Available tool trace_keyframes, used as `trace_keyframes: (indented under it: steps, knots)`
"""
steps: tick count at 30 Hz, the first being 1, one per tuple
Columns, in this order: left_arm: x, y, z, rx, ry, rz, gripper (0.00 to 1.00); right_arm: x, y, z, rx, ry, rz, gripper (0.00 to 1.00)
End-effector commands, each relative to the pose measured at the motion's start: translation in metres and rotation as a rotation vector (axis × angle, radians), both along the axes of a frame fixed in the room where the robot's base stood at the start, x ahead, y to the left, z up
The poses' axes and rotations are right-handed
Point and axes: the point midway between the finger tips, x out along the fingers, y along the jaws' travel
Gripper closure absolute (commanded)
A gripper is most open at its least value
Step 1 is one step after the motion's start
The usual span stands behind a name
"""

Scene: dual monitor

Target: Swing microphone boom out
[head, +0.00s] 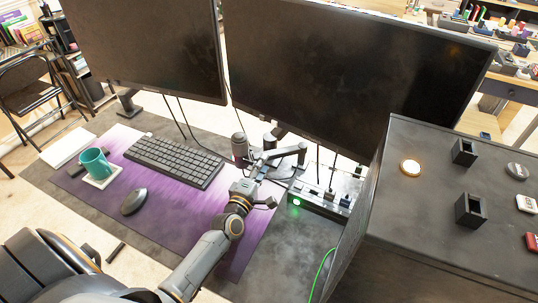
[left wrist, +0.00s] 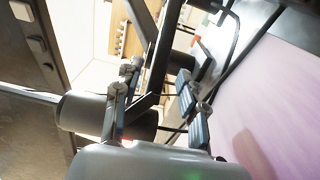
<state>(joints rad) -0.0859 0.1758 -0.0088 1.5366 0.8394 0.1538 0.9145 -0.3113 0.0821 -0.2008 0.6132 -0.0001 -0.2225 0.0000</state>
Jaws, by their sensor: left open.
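The microphone boom (head: 287,152) is a dark jointed arm low in front of the right monitor. A dark upright cylinder, apparently the microphone (head: 239,147), stands at its left, behind the keyboard's right end. My left gripper (head: 261,183) reaches in over the purple mat, close in front of the boom. In the left wrist view, the open left gripper (left wrist: 158,88) has a dark bar of the boom (left wrist: 154,84) showing between its fingers. I cannot tell whether either finger touches it. A dark cylinder (left wrist: 88,114) shows behind the left finger. My right gripper is not seen.
Two monitors (head: 352,77) stand behind. The keyboard (head: 173,161), mouse (head: 133,201) and green mug (head: 95,163) are left on the purple mat (head: 180,198). A lit power strip (head: 318,203) and a tall dark cabinet (head: 435,210) stand right.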

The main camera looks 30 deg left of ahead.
Motion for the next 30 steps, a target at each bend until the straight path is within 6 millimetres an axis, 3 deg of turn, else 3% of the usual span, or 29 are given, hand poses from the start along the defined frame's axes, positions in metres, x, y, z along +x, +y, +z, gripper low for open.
trace_keyframes:
  steps: [3, 9, 20, 21, 27, 30]
  knots:
    - [0.024, 0.002, 0.001, 0.001, -0.002, -0.001, 0.58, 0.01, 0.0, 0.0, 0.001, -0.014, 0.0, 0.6]
    - [0.046, 0.004, 0.0, 0.002, 0.0, -0.001, 0.58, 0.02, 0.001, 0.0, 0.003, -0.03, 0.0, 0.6]
    - [0.052, 0.004, 0.0, 0.002, 0.0, -0.001, 0.58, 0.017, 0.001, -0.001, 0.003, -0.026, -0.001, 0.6]
    - [0.052, 0.004, 0.0, 0.002, 0.0, -0.001, 0.61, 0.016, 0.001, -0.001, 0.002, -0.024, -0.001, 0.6]
    - [0.052, 0.004, 0.0, 0.002, 0.0, -0.001, 1.0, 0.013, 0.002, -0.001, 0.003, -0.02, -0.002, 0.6]
    - [0.052, 0.004, 0.0, 0.002, 0.001, -0.001, 1.0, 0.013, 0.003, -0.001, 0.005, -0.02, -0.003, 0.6]
